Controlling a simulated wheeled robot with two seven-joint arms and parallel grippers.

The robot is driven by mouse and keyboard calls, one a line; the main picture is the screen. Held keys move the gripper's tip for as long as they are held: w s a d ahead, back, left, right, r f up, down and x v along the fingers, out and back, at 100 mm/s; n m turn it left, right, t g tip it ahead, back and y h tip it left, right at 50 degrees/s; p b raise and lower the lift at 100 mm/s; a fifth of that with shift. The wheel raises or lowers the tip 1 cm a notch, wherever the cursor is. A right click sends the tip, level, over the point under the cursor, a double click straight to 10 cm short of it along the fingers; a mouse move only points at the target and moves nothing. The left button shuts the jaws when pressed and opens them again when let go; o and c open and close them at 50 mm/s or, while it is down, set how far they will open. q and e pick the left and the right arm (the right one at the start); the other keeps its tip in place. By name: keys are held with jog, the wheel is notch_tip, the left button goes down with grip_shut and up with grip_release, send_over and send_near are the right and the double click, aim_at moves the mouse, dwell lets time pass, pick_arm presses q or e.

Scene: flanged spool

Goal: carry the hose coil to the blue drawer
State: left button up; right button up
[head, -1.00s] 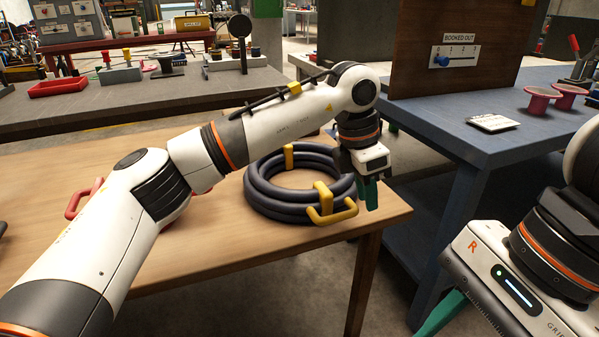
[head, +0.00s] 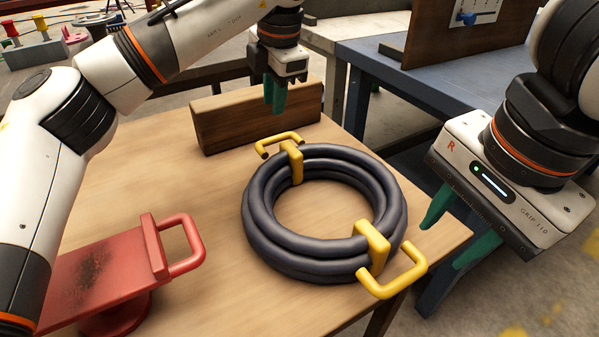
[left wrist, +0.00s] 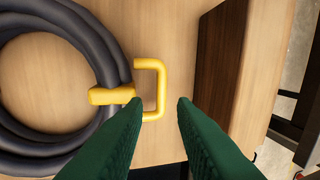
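The hose coil (head: 262,225) is a stack of dark rings lying flat on the wooden table. It has two yellow straps with handles, a near one (head: 400,280) and a far one (head: 280,140). My left gripper (head: 275,98) is open and empty, fingers down, above the table by the far handle. In the left wrist view, that yellow handle (left wrist: 160,85) shows just beyond the gap between the green fingers (left wrist: 161,101); contact cannot be told. My right gripper (head: 448,240) is open and empty, to the right of the coil. I make out no blue drawer.
A wooden block (head: 255,122) stands behind the coil, close to my left gripper. A red object with a handle (head: 110,275) stands at the table's front left. A blue table (head: 405,85) is at the back right.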

aim_at(272, 138)
pick_arm(q)
jog(key=shift+r, duration=0.25)
